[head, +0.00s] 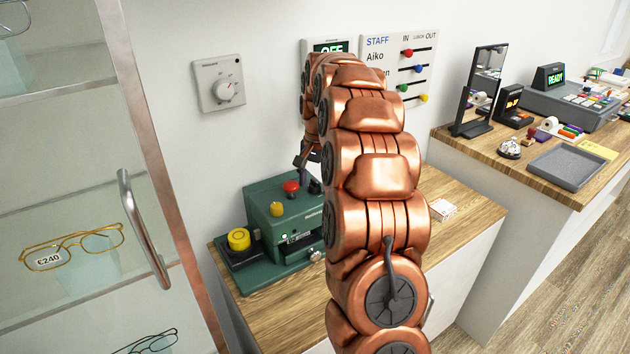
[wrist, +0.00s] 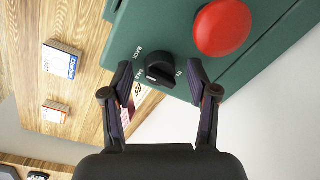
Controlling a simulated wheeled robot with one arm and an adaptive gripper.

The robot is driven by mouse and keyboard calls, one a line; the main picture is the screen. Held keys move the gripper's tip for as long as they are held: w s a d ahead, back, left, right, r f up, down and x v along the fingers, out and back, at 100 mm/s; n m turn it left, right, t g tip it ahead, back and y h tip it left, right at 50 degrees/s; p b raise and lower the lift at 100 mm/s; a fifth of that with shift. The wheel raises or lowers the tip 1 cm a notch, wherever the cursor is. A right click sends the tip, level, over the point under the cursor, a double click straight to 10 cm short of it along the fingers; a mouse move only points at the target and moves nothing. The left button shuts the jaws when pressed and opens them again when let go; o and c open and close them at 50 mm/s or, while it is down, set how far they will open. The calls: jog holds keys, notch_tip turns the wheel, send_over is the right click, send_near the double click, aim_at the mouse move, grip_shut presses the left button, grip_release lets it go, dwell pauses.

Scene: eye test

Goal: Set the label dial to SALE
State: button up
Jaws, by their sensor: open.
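The label dial (wrist: 160,70) is a black knob on the green machine (wrist: 150,28), seen in the wrist view. My gripper (wrist: 160,74) is open, with one finger on each side of the dial and no clear contact. In the head view the green machine (head: 262,215) stands on the wooden counter, and my gripper (head: 302,158) is above it, partly hidden by my arm.
A red button (wrist: 222,28) sits close to the dial; it also shows in the head view (head: 291,187). A yellow button (head: 238,239) is at the machine's left. Small card stacks (wrist: 62,60) lie on the counter. A glass cabinet with a handle (head: 142,228) stands at left.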

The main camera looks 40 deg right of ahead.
jog(key=shift+f, duration=0.15)
grip_shut()
dwell(0.5)
